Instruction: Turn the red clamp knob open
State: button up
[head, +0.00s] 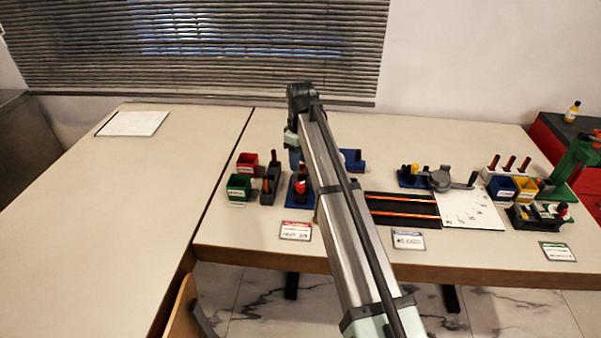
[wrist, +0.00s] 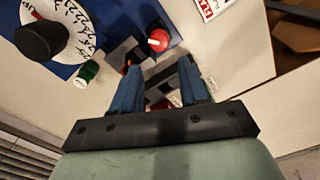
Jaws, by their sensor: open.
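The red clamp knob (wrist: 158,39) shows in the wrist view as a round red cap with a pale mark, at the edge of a blue base (wrist: 60,68). In the head view a red knob (head: 301,187) stands on a small blue base left of my arm. My gripper (wrist: 160,68) is open, its two blue fingers apart. The knob lies beyond the fingertips in the picture, and nothing is seen gripped. A dark block with an orange spot (wrist: 127,62) lies near the left fingertip. In the head view my arm hides much of the gripper and the rig.
A white dial with a black knob (wrist: 40,40) and a green cylinder (wrist: 86,72) sit left in the wrist view. In the head view, red (head: 247,163) and green (head: 238,186) bins stand left of the rig. The left table (head: 110,200) is mostly clear.

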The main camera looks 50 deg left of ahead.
aim_at(300, 184)
notch_tip(300, 184, up, 5)
jog(key=m, duration=1.1)
notch_tip(300, 184, down, 14)
jog(key=m, duration=1.3)
jog(key=shift+d+m, duration=0.15)
jog(key=shift+m, duration=0.15)
jog(key=c, duration=0.8)
jog(key=shift+o, duration=0.2)
